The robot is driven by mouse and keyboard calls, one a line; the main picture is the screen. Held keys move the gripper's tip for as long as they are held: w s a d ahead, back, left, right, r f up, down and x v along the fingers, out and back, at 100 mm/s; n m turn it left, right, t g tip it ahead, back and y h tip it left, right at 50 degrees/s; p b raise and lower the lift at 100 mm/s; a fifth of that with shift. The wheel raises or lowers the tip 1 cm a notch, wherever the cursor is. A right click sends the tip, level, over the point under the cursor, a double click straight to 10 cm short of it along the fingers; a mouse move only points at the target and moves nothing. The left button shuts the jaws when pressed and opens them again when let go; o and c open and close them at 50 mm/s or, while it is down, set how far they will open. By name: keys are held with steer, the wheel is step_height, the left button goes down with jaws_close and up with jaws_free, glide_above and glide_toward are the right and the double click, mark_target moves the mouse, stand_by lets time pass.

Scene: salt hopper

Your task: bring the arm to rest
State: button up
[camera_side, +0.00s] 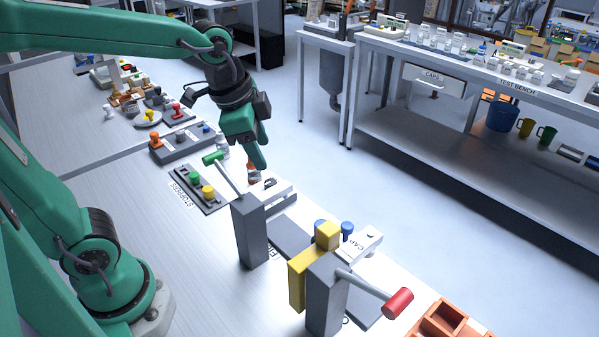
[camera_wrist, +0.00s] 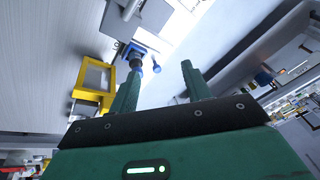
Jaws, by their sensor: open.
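My gripper (camera_side: 262,158) hangs in the air over the far edge of the long bench, fingers pointing down. It is behind the lever with the green handle (camera_side: 212,158) in the side view. In the wrist view the two green fingers (camera_wrist: 160,80) stand apart with nothing held between them. A dark part with blue ends (camera_wrist: 136,62) shows beyond the left finger; the finger partly overlaps it. I cannot tell the distance between them.
Two grey posts (camera_side: 250,232) stand on the bench, one with a red-handled lever (camera_side: 397,303). A yellow frame (camera_side: 298,278) is by the nearer post. A rack of stoppers (camera_side: 200,189) lies left of my gripper. Orange bins (camera_side: 442,320) stand at the front. Open floor separates the test bench (camera_side: 520,88).

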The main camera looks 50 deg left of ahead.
steer(key=s+a+n+t, duration=0.2)
steer(key=s+a+n, duration=0.1)
steer(key=s+n, duration=0.5)
steer(key=shift+s+a+f, duration=0.25)
steer(key=shift+s+a, duration=0.05)
steer(key=shift+s, duration=0.05)
stand_by(1.3)
